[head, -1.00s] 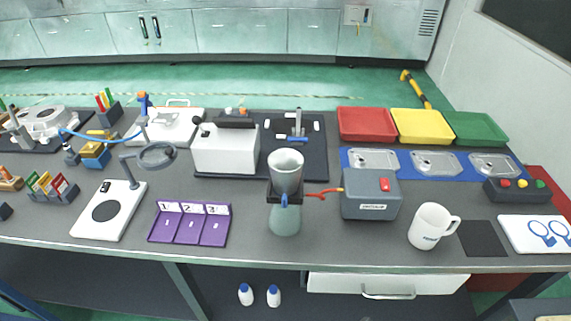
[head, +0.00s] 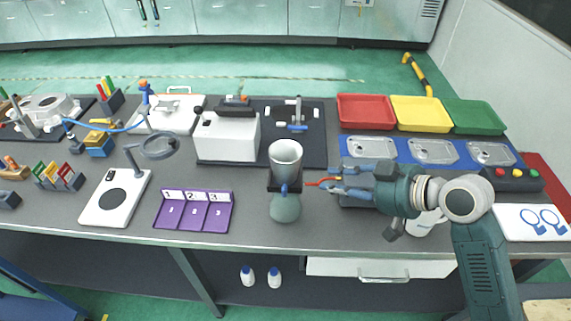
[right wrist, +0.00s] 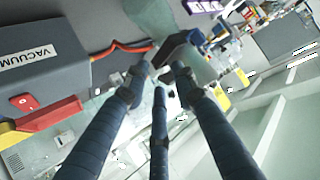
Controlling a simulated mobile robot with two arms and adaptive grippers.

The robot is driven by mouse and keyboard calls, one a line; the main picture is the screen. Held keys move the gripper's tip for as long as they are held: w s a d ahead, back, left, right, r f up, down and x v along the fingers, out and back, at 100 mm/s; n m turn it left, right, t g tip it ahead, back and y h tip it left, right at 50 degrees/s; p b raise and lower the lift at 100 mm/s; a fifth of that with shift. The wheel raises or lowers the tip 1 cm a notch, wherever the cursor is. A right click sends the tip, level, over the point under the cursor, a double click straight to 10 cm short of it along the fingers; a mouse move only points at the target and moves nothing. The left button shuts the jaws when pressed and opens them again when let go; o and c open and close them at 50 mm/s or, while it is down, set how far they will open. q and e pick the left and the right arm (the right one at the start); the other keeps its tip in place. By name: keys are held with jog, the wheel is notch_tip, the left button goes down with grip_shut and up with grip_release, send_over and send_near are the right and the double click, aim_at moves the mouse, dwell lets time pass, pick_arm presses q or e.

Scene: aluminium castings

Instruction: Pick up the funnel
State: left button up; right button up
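The grey cup-shaped funnel (head: 286,158) stands upright in a dark collar on top of a greenish flask (head: 285,208) at the front middle of the bench. In the right wrist view the pale funnel (right wrist: 196,67) lies just past the fingertips, partly hidden by them. The flask (right wrist: 152,18) shows at the top there. My right gripper (head: 333,184) is to the right of the funnel, its fingers pointing left. In the right wrist view the fingers (right wrist: 161,76) are spread, with nothing visibly held between them. My left gripper is not in view.
A red hose (right wrist: 122,47) runs from the flask to the grey vacuum box (right wrist: 40,60), which my right gripper mostly hides in the head view. A white mug (head: 424,224) is partly behind my right arm. A purple numbered tray (head: 194,211) lies left of the flask.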

jog(key=n+y, duration=0.2)
send_near(294, 143)
jog(key=p+x, duration=0.4)
jog(key=x, duration=0.3)
jog(key=shift+w+a, duration=0.15)
jog(key=shift+a, duration=0.05)
jog(key=shift+w+a+f+p, duration=0.25)
jog(key=shift+a+f+p, duration=0.05)
jog(key=shift+a, duration=0.1)
jog(key=shift+d, duration=0.15)
jog(key=c, duration=0.4)
grip_shut()
